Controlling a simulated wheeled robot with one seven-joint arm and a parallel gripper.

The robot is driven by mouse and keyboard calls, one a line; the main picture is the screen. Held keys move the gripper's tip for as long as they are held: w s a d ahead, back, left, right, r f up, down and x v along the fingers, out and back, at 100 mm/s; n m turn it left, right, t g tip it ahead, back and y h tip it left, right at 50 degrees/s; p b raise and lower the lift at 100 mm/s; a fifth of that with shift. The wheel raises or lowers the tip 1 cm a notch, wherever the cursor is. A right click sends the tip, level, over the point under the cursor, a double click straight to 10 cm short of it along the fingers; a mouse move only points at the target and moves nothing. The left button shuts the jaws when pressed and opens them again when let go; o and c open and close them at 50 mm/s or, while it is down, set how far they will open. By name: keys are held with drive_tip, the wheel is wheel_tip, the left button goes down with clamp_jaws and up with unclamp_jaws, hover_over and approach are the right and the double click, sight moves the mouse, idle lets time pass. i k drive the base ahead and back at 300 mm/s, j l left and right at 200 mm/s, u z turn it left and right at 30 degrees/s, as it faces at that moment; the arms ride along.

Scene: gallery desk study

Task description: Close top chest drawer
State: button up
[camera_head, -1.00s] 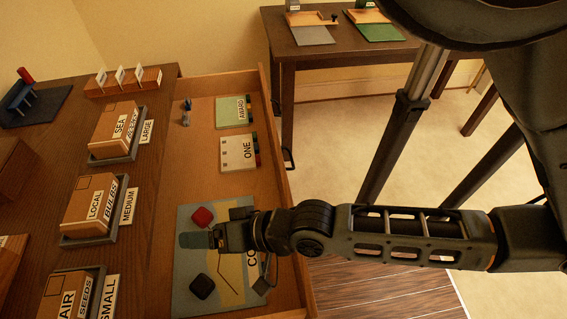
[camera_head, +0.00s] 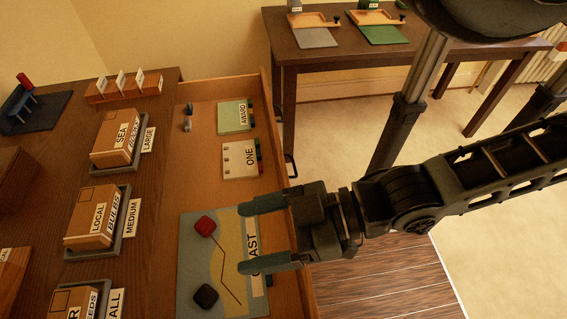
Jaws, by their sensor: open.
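The top chest drawer (camera_head: 195,165) stands pulled out from the wooden chest (camera_head: 55,155), its inside open to view. Its front panel (camera_head: 276,140) runs along the drawer's right side. My gripper (camera_head: 246,238) is open and empty, with its two fingers spread and pointing left. It reaches in from the right, over the front panel near the lower part of the drawer. The fingers lie over the right part of a coast board (camera_head: 197,255) in the drawer. I cannot tell whether they touch the panel or the board.
In the drawer lie an award block (camera_head: 232,118), a block marked ONE (camera_head: 238,160) and small grey pieces (camera_head: 187,117). Labelled boxes (camera_head: 110,140) in trays stand on the chest top. A dark table (camera_head: 330,60) stands behind. Floor (camera_head: 350,120) shows right of the drawer.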

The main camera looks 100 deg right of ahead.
sight(194, 182)
drive_tip(key=k+z, duration=0.45)
drive_tip(key=k, duration=0.15)
drive_tip(key=k+l+z, duration=0.2)
drive_tip(key=k+z, duration=0.3)
drive_tip(key=k, duration=0.1)
